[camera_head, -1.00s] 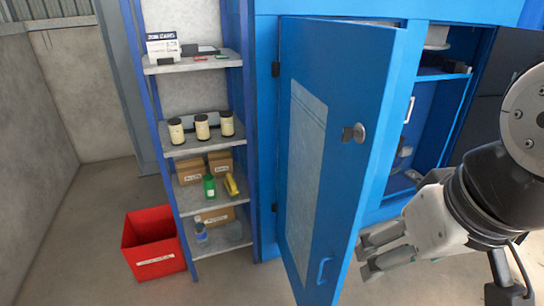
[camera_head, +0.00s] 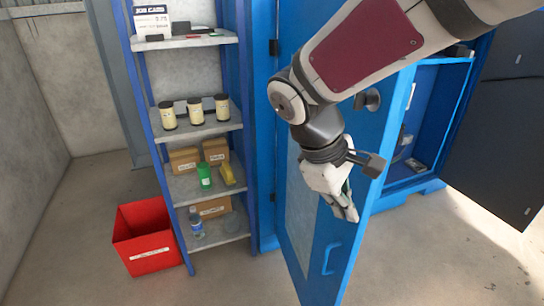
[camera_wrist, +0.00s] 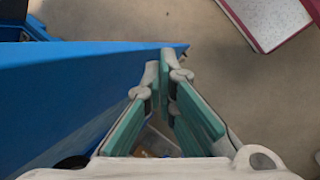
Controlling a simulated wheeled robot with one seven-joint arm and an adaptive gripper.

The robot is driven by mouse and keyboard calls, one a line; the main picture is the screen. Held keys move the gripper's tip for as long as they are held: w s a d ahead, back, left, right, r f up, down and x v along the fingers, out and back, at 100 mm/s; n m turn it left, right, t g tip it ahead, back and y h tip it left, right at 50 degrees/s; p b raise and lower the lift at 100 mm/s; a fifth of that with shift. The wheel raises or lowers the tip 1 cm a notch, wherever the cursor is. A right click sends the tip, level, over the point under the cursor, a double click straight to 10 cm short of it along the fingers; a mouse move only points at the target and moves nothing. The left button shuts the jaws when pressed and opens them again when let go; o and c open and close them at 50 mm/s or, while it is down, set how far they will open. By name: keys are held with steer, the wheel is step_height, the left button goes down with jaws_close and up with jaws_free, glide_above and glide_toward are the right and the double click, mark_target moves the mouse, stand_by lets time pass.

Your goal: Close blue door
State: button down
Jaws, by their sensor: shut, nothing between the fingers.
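The blue door (camera_head: 312,255) stands open, swung out from the blue cabinet on hinges at its left side. A light panel, a round knob (camera_head: 371,99) and a blue handle (camera_head: 331,258) show on its visible face; my arm covers much of its upper part. My gripper (camera_head: 351,212) points down by the door's free edge, with its fingers together and empty. In the wrist view, my gripper (camera_wrist: 166,72) has its fingertips close beside the blue door (camera_wrist: 70,85), which fills the left. I cannot tell whether they touch.
The open cabinet (camera_head: 428,115) shows its inside behind the door. A dark panel (camera_head: 500,135) stands at the right. A shelf rack (camera_head: 205,185) with jars, boxes and bottles is left of the door. A red bin (camera_head: 148,240) sits on the floor. Floor at lower right is clear.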

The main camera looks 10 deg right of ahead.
steer(key=w+a+f+n+h+b, duration=0.1)
steer(key=w+a+f+n+b, duration=0.2)
steer(key=f, duration=0.5)
steer(key=w+a+f+n+h+b, duration=0.1)
steer(key=w+a+f+n+h, duration=0.1)
steer(key=w+a+f+n, duration=0.35)
steer(key=w+a+f+n+h+b, duration=0.15)
steer(key=w+f, duration=0.35)
steer(key=f, duration=0.6)
steer(key=b, duration=0.2)
glide_toward(323, 253)
step_height(323, 253, down, 3)
steer(key=d, duration=0.2)
steer(key=shift+s+d+f+n+t, duration=0.15)
steer(key=shift+d+n+t, duration=0.2)
steer(key=shift+d, duration=0.4)
steer(key=shift+d, duration=0.1)
